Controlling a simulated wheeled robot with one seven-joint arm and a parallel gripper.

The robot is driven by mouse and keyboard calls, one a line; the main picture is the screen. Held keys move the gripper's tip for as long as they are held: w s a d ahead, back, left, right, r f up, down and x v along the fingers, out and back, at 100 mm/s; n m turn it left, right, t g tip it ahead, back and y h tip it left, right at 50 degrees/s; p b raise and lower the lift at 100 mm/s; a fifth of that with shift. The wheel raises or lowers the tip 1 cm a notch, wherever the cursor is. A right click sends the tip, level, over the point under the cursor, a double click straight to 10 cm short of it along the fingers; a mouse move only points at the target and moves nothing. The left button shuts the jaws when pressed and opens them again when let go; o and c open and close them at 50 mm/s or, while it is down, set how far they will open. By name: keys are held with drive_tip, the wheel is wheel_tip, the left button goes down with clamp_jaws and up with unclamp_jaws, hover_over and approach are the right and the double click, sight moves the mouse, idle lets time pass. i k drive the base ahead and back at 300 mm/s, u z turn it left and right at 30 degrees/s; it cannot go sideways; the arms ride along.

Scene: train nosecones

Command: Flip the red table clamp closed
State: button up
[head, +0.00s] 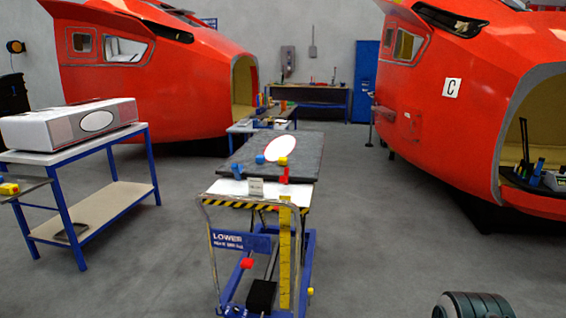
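The small red clamp (284,176) stands at the near edge of the dark grey tabletop (228,170) of a wheeled lift cart. It looks upright, but it is too small to tell whether it is open or closed. A yellow piece (282,161) shows just above it. A blue clamp (256,187) sits to its left on the same edge, and another blue piece (260,159) lies farther back. A white oval (280,149) is on the tabletop. My gripper is not in view.
The cart's handle frame and blue LOWER sign (241,242) face me. A blue-legged bench (95,150) with a white box (70,125) stands left. Red train nosecones stand at back left (150,75) and right (435,110). Grey floor is clear on both sides of the cart.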

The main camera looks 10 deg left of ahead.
sight(283, 179)
drive_tip(key=u, duration=0.45)
drive_tip(key=i, duration=2.25)
drive_tip(key=z, duration=0.55)
